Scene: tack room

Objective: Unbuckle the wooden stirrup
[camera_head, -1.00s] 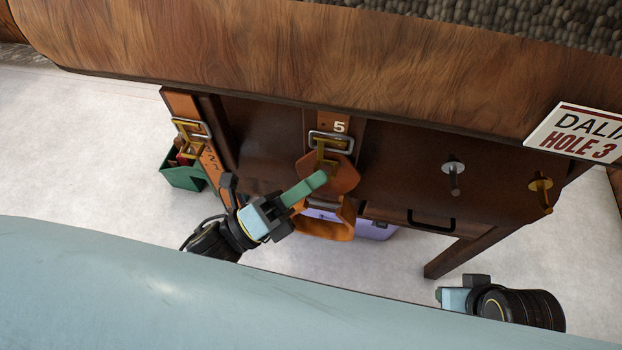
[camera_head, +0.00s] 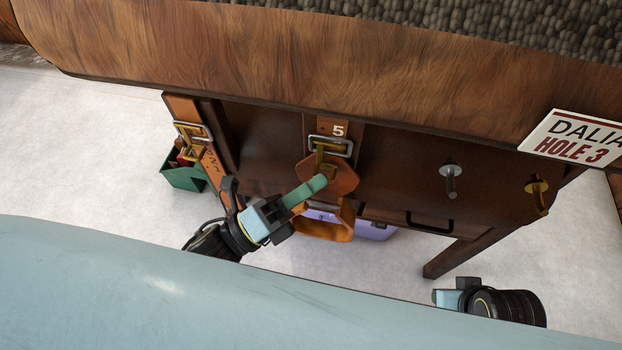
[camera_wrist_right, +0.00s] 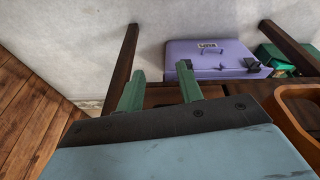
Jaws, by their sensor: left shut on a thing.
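The wooden stirrup (camera_head: 345,222), an orange-brown loop, hangs below a leather strap at the middle of the dark cabinet front in the head view. Above it are a silver buckle (camera_head: 345,143) with a brass prong and an orange leather strap end (camera_head: 343,178). My left gripper (camera_head: 320,183) has its green fingers shut at this strap end, just below the buckle; the fingers cover part of it. My right gripper (camera_head: 436,297) is low at the right, apart from the stirrup. In the right wrist view its fingers (camera_wrist_right: 159,80) are spread with nothing between them.
A second buckled strap (camera_head: 205,150) hangs at the left by a green box (camera_head: 182,177). A purple case (camera_head: 375,230) stands behind the stirrup. A steel peg (camera_head: 452,180), a brass hook (camera_head: 538,193) and a sign (camera_head: 575,138) are at the right.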

